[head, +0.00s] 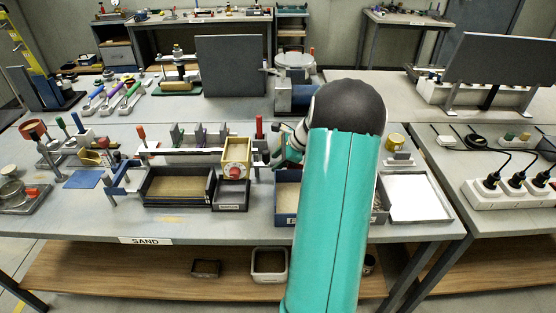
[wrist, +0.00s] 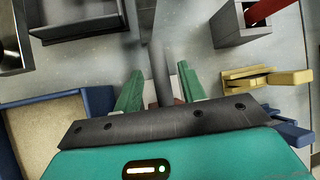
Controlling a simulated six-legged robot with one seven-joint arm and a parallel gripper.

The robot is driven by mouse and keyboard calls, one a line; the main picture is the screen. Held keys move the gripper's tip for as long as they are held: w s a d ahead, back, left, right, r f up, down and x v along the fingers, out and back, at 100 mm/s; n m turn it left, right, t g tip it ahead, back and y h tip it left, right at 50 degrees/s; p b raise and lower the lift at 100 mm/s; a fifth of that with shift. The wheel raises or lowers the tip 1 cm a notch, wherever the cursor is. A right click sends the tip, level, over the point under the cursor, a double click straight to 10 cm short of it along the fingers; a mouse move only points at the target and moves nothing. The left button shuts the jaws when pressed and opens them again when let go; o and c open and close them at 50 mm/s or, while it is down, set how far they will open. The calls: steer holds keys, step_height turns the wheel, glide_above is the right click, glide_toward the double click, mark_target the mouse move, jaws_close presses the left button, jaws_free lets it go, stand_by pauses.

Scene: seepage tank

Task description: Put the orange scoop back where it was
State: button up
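I cannot pick out an orange scoop with certainty in either view. My gripper (head: 283,148) is over the middle of the front bench in the head view, partly hidden by my teal arm. In the wrist view its two green fingers (wrist: 159,88) are apart. A dark grey bar (wrist: 161,65) runs between them, with a gap on each side. A small reddish piece (wrist: 180,101) shows near the palm between the fingers, mostly hidden. I cannot tell what it belongs to.
A sand-filled dark tray (head: 180,187), a yellow box with a red knob (head: 236,150) and a white tray (head: 417,198) are on the bench. The wrist view shows a blue-rimmed sand tray (wrist: 45,130), a grey holder with a red bar (wrist: 263,10) and a yellow block (wrist: 265,77).

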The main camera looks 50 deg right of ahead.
steer(key=shift+r, duration=0.25)
steer(key=v, duration=1.2)
steer(key=shift+w, duration=0.1)
